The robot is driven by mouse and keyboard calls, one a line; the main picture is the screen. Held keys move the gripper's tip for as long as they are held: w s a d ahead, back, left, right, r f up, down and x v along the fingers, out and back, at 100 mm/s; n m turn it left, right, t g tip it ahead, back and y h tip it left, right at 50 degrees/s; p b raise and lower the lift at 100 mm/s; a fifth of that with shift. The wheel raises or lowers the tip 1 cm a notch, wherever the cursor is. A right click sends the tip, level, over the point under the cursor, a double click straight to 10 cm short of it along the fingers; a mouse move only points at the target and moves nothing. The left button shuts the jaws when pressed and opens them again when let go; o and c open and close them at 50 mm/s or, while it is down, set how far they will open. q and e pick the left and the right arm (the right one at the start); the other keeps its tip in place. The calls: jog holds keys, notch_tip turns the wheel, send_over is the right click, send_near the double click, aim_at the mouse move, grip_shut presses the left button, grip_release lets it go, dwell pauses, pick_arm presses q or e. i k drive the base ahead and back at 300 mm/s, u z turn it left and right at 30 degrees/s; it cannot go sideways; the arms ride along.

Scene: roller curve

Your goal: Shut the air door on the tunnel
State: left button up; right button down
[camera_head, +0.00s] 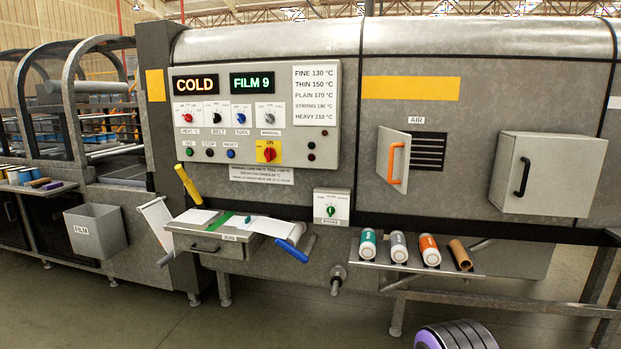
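The air door (393,160) is a small pale panel with an orange upright handle (396,163). It is on the grey tunnel wall (300,210), below and left of the AIR label (416,120). It stands open, swung out to the left and showing at an angle. The dark slotted air vent (428,152) to its right is uncovered. Neither of my grippers is in view, and nothing touches the door.
A closed grey box (555,172) with a black handle sticks out to the right of the vent. Below, a shelf (410,265) holds several rolls. A control panel (255,115) and a jutting tray (215,240) are to the left. The space before the door looks clear.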

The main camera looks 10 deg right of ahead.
aim_at(394, 146)
jog(key=u, duration=0.35)
jog(key=i, duration=1.5)
jog(key=z, duration=0.7)
